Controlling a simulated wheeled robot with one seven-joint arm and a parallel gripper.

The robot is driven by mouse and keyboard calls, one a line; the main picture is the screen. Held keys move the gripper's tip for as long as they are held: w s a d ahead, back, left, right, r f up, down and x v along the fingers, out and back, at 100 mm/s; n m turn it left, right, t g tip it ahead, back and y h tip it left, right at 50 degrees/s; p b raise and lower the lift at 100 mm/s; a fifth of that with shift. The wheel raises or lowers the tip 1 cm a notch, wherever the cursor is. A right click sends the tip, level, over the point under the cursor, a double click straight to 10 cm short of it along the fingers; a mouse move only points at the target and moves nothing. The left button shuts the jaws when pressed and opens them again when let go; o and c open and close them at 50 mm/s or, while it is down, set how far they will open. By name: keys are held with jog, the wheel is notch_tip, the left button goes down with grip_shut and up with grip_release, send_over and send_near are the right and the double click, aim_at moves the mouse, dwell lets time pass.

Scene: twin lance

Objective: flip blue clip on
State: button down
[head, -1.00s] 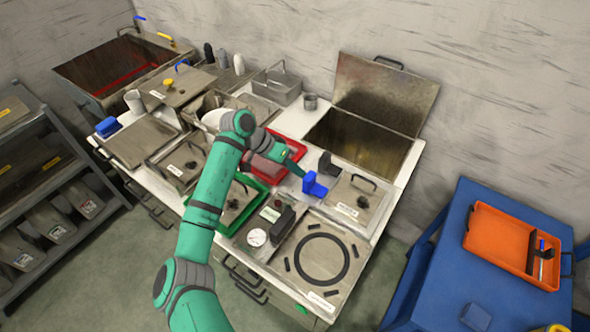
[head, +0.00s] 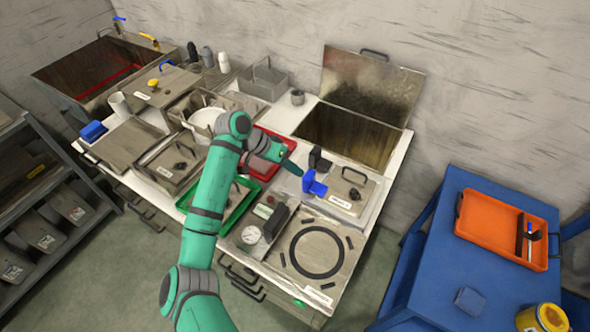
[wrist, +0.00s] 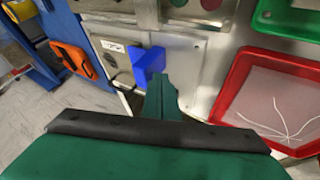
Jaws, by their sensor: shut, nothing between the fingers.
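The blue clip (head: 313,184) stands at the left edge of a small metal lid (head: 350,190) on the right part of the bench. It also shows in the wrist view (wrist: 147,62), just beyond my fingertips. My gripper (head: 298,170) is shut and empty, its tip close to the clip's upper left side. In the wrist view my green gripper (wrist: 163,95) overlaps the clip's lower edge, and I cannot tell whether they touch. A dark clip (head: 320,160) stands behind the blue one.
An open metal basin (head: 350,135) lies behind the lid. A red tray (head: 262,160) and a green tray (head: 225,205) lie left of the clip. A gauge box (head: 262,222) and a plate with a black ring (head: 318,252) are in front. A blue table (head: 440,270) stands to the right.

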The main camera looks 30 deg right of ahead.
jog(key=w+a, duration=0.2)
jog(key=shift+w, duration=0.4)
jog(key=v, duration=1)
